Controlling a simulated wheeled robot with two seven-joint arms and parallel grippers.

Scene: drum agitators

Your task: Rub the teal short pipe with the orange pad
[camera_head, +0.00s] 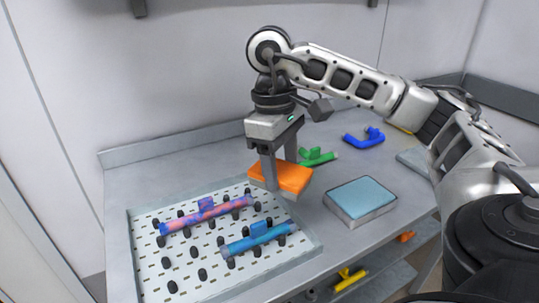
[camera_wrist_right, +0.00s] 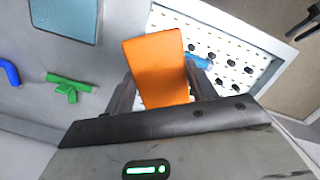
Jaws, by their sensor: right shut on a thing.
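My right gripper (camera_head: 271,166) is shut on the orange pad (camera_head: 291,178) and holds it above the bench, near the back right corner of the pegged tray. The pad also fills the middle of the right wrist view (camera_wrist_right: 160,70). The teal short pipe (camera_head: 258,238), with a small side stub, lies among black pegs at the tray's front right. In the right wrist view only an end of it (camera_wrist_right: 200,62) shows, partly hidden by the pad. The pad and pipe look apart. My left gripper is not in view.
A pink and purple pipe (camera_head: 190,219) lies farther back on the white pegged tray (camera_head: 150,284). A grey block with a light blue top (camera_head: 361,196) stands right of the tray. Green (camera_head: 318,158) and blue (camera_head: 364,138) pipes lie behind. A yellow piece (camera_head: 349,279) is on a lower shelf.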

